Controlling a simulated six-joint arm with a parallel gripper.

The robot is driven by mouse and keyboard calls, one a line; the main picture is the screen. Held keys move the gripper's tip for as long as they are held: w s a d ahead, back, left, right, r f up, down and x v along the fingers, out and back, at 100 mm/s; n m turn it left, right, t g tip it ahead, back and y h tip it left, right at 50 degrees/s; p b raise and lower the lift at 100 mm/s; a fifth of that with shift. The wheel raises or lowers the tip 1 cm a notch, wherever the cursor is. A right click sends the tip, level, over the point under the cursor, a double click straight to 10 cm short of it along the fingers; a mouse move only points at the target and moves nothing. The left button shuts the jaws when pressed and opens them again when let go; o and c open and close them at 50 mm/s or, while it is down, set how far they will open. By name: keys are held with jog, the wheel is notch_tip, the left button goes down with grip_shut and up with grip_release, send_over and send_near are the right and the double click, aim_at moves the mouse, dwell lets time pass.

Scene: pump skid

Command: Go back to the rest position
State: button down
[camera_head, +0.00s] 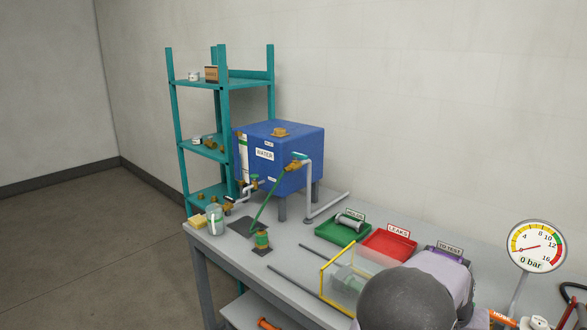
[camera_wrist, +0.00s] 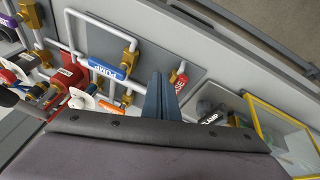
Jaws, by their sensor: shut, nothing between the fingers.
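My gripper (camera_wrist: 161,78) shows in the wrist view as two blue-grey fingers pressed together, with nothing between them. It points over the pump skid panel, near a small red tag (camera_wrist: 181,83) and left of a black clamp (camera_wrist: 208,115). How far it is above the panel I cannot tell. In the head view my grey and black arm fills the lower right, and the gripper itself is hidden.
A blue water tank (camera_head: 290,160) stands on the grey table beside a teal shelf (camera_head: 223,120). Green (camera_head: 331,236) and red (camera_head: 378,252) trays, a yellow-framed clear guard (camera_head: 325,280) and a gauge reading 0 bar (camera_head: 530,246) surround my arm. Pipes and brass valves (camera_wrist: 128,65) lie near the gripper.

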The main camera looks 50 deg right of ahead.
jog(key=a+f+m+y, duration=0.1)
jog(key=a+f+y, duration=0.1)
jog(key=a+f, duration=0.35)
jog(key=w+a+r+n+t+y+p, duration=0.1)
jog(key=w+a+p, duration=0.1)
jog(key=w+a, duration=0.45)
jog(key=w+a+r+y+p, duration=0.2)
jog(key=w+a, duration=0.2)
jog(key=a, duration=0.5)
jog(key=w+a+r+n+p, duration=0.4)
jog(key=w+a+r+n, duration=0.1)
jog(key=a, duration=0.5)
jog(key=w+a+r+n+p, duration=0.5)
jog(key=a+r, duration=0.1)
jog(key=a, duration=0.3)
jog(key=w+a+r+n+p, duration=0.4)
jog(key=w+a+r+n, duration=0.15)
jog(key=a, duration=0.45)
notch_tip(320, 180, down, 16)
jog(key=b, duration=1.5)
jog(key=shift+h, duration=0.3)
jog(key=shift+m, duration=0.25)
